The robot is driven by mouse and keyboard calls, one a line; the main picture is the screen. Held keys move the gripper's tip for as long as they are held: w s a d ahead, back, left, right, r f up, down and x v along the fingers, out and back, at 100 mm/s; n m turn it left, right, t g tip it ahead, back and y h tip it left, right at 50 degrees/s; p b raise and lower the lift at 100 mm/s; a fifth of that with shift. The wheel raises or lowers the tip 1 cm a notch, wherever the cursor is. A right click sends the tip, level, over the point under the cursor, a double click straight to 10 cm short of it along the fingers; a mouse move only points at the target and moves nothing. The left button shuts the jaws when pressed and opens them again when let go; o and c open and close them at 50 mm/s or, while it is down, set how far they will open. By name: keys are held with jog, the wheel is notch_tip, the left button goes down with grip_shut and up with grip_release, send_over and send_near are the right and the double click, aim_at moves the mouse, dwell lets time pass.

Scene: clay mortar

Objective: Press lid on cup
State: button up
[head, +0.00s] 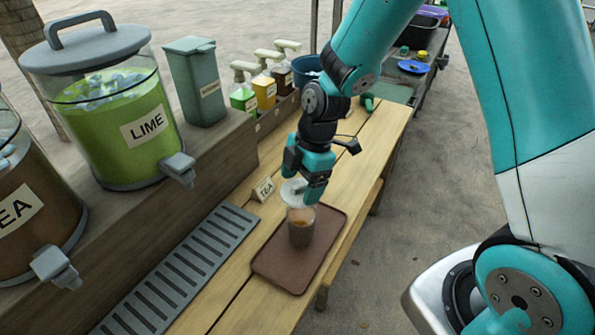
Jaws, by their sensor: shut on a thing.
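A clear cup (301,233) with brown drink in it stands upright on a brown tray (275,267). A pale translucent lid (292,190) is held in my gripper (302,190), just above the cup's mouth. The lid looks tilted, and part of it is hidden behind my fingers. My gripper points down and is shut on the lid. I cannot tell whether the lid touches the cup's rim.
The table's right edge is close to the tray.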

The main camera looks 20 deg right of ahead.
notch_tip(320, 180, down, 6)
jog(key=b, duration=0.4)
jog(key=shift+d+f+b, duration=0.15)
jog(key=shift+d+b, duration=0.05)
jog(key=shift+b, duration=0.2)
jog(key=shift+f, duration=0.1)
dwell(1.7)
jog(key=o, duration=0.8)
jog(key=shift+r+p, duration=2.75)
jog(key=shift+r, duration=0.8)
grip_shut()
